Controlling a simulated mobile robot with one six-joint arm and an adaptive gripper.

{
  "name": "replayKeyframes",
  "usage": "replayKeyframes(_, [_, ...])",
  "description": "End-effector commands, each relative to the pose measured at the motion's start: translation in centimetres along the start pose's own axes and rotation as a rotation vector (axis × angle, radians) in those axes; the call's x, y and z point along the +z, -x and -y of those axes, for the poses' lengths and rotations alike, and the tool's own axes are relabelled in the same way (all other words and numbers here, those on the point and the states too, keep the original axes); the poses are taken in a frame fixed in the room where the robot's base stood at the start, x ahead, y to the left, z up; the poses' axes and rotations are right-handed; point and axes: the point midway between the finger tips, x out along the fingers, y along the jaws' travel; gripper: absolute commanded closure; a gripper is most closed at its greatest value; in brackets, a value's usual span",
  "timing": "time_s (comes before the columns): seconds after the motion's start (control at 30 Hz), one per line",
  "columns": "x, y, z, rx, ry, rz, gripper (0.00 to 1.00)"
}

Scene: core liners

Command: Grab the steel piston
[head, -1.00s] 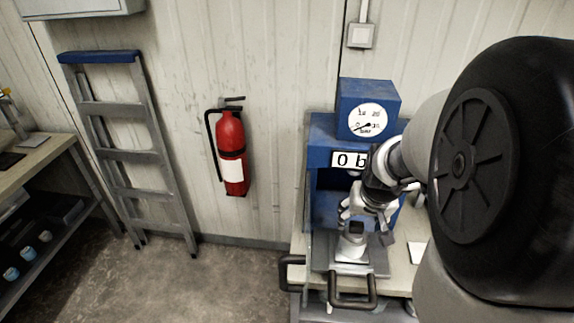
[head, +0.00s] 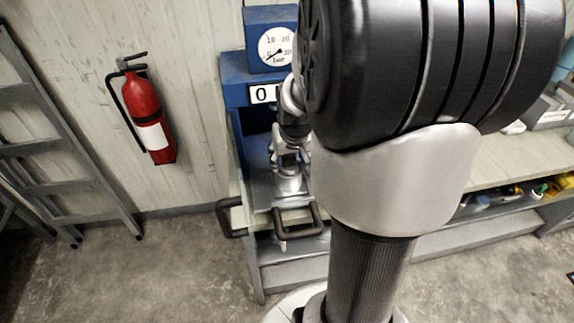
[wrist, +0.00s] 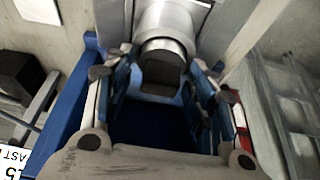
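The steel piston (head: 290,186) is a short, bright cylinder standing upright on the base of the blue press. In the wrist view the piston (wrist: 166,28) is at the top centre, with a dark square block at its near end. My gripper (head: 290,157) is right above the piston in the head view, partly hidden by my arm. In the wrist view its two fingers (wrist: 163,62) are spread, one on each side of the piston's near end. They look open; whether the pads touch it is hard to tell.
The blue press (head: 235,92) with its gauge (head: 277,47) stands close behind my gripper. Black handles (head: 230,217) stick out at the front. A red fire extinguisher (head: 146,112) hangs on the wall and a ladder (head: 60,150) leans at left.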

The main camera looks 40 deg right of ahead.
Motion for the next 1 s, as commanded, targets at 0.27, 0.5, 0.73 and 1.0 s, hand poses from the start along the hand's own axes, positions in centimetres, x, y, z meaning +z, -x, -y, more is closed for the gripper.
replayKeyframes(0.27, [0.03,0.00,0.00,0.000,0.000,0.000,0.70])
replayKeyframes(0.5, [0.04,-0.01,0.00,0.000,0.000,0.001,0.86])
replayKeyframes(0.73, [-0.06,0.04,-0.01,0.000,0.000,-0.002,0.98])
replayKeyframes(1.0, [-0.31,0.58,-0.01,0.000,0.000,-0.003,0.98])
